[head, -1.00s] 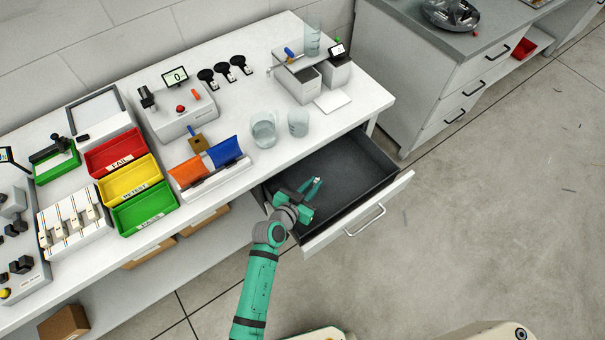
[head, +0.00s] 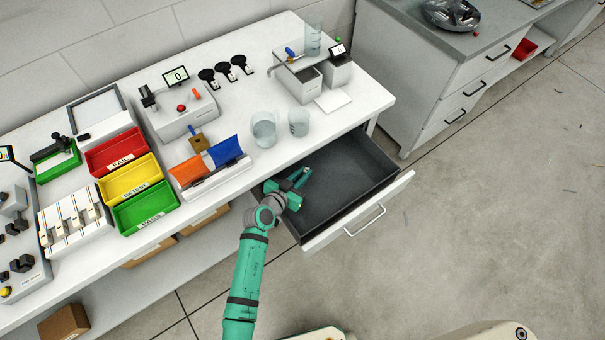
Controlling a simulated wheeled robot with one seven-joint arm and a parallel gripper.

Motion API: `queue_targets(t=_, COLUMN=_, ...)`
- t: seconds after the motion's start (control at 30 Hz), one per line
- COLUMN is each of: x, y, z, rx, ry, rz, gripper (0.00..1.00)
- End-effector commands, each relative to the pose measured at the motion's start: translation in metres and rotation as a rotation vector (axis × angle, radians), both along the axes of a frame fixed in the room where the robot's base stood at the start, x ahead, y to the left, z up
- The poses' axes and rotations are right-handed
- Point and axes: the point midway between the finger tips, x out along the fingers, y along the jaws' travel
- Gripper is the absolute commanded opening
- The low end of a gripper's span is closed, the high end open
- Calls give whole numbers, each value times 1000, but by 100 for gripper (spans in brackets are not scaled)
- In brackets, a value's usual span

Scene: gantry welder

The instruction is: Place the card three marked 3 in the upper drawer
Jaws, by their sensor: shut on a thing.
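The upper drawer (head: 325,234) is pulled out from under the white bench, and its dark inside looks empty. My gripper (head: 303,175) is over the left part of the drawer, close to the bench edge. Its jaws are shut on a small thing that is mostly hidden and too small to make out. I cannot read a 3 on it, and I see no card marked 3 elsewhere. I cannot tell how high my gripper is above the drawer floor.
The bench edge (head: 235,185) runs just left of my gripper. Two glass beakers (head: 264,130) and an orange and blue holder (head: 208,165) stand near it. The drawer's right half is clear. A grey cabinet (head: 440,85) stands at the back right.

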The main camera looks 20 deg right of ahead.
Motion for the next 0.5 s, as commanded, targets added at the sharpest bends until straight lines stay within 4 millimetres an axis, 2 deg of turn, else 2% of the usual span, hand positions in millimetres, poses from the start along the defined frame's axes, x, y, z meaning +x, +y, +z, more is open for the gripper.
queue_targets(t=0.3, x=0, y=-1, z=-4, rx=0, ry=0, rz=-1, gripper=0)
queue_targets(t=0.33, x=0, y=-1, z=-4, rx=1, ry=-1, rz=-2, gripper=18)
queue_targets(t=0.4, x=0, y=-1, z=-4, rx=1, ry=-1, rz=-2, gripper=32)
queue_targets(t=0.5, x=0, y=1, z=-4, rx=1, ry=-1, rz=1, gripper=32)
